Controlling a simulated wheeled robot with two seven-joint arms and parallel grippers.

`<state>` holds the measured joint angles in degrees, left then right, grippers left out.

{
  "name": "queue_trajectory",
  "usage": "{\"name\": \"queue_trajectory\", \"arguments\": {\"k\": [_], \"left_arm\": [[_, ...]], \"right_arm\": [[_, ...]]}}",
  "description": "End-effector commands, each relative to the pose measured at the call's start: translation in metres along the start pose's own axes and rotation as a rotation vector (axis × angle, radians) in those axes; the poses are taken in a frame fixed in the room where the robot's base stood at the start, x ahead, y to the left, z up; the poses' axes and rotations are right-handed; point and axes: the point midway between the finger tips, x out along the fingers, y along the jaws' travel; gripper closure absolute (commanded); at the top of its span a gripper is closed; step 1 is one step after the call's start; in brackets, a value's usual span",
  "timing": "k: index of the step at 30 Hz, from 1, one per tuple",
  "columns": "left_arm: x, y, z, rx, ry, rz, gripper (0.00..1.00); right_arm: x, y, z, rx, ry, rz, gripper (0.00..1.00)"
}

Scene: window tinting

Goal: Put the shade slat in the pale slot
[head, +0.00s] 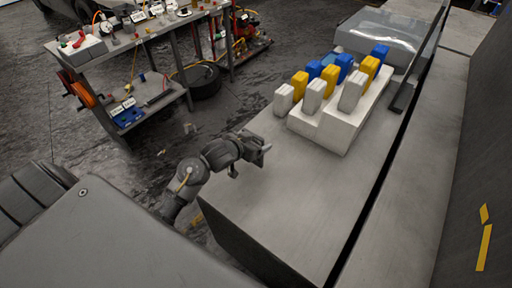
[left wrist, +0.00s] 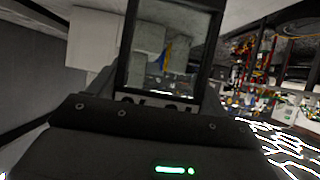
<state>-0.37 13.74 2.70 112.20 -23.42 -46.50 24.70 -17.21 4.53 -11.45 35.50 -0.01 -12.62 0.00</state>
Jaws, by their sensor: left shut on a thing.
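My left gripper (head: 252,158) hangs over the near left part of the grey bench, in front of and left of the stepped pale block. It is shut on the shade slat. In the left wrist view a dark-framed, see-through grey pane (left wrist: 168,45) stands ahead of the gripper body; I take it for the slat. In the head view the slat is too small or hidden to make out. The stepped pale block (head: 333,128) carries pale posts (head: 352,92), yellow posts (head: 369,68) and blue posts (head: 380,54). Slots between the posts are not clearly visible. My right gripper is out of view.
The grey bench (head: 290,195) is clear in front of the block. A dark gap and a raised ledge (head: 425,130) run along its right. A clear-lidded box (head: 378,38) stands behind. A cluttered workbench (head: 110,45) is at the far left.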

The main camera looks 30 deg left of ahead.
Motion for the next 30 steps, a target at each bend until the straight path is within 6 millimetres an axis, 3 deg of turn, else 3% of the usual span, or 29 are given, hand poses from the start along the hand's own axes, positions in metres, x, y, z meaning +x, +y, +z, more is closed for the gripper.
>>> {"name": "queue_trajectory", "arguments": {"k": [9, 17, 28, 29, 30], "left_arm": [[0.013, -0.006, 0.005, -0.001, 0.002, -0.001, 0.45], [0.027, -0.006, 0.032, -0.001, 0.000, -0.002, 0.45], [0.029, -0.007, 0.036, 0.001, 0.002, -0.002, 0.45], [0.030, -0.006, 0.036, 0.001, 0.002, -0.002, 0.21], [0.029, -0.006, 0.035, 0.001, 0.002, -0.002, 0.16]], "right_arm": [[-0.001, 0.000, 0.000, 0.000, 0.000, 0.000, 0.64], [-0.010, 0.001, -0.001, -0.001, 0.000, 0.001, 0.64], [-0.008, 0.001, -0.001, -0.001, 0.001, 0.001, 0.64], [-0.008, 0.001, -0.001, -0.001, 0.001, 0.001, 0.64], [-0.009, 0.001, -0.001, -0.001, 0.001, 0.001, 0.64]]}}
